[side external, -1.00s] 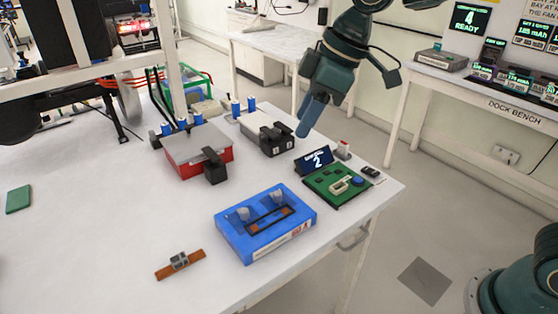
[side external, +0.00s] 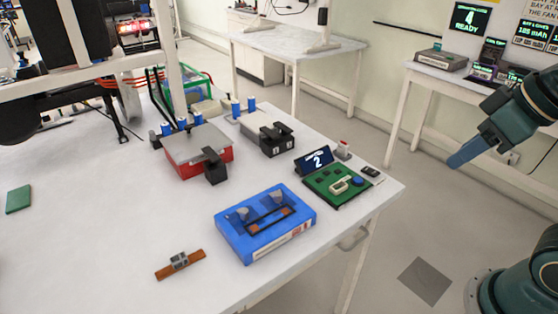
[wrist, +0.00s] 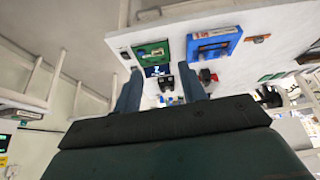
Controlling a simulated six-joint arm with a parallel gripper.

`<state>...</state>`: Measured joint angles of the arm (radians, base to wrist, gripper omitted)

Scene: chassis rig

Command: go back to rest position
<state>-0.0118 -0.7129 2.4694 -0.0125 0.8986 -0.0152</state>
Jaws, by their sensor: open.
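My gripper (side external: 468,152) is at the right of the side external view, off the table's right edge, over the floor in front of the dock bench. Its blue fingers point down and to the left. In the wrist view its two fingers (wrist: 160,95) stand wide apart with nothing between them. It touches nothing.
The white table (side external: 110,230) holds a blue case (side external: 232,238), a green board (side external: 325,190) with a small display reading 2 (side external: 314,160), a red box (side external: 190,167), a grey-white box (side external: 258,125) and a brown strip (side external: 195,260). The dock bench (side external: 430,70) stands behind my gripper.

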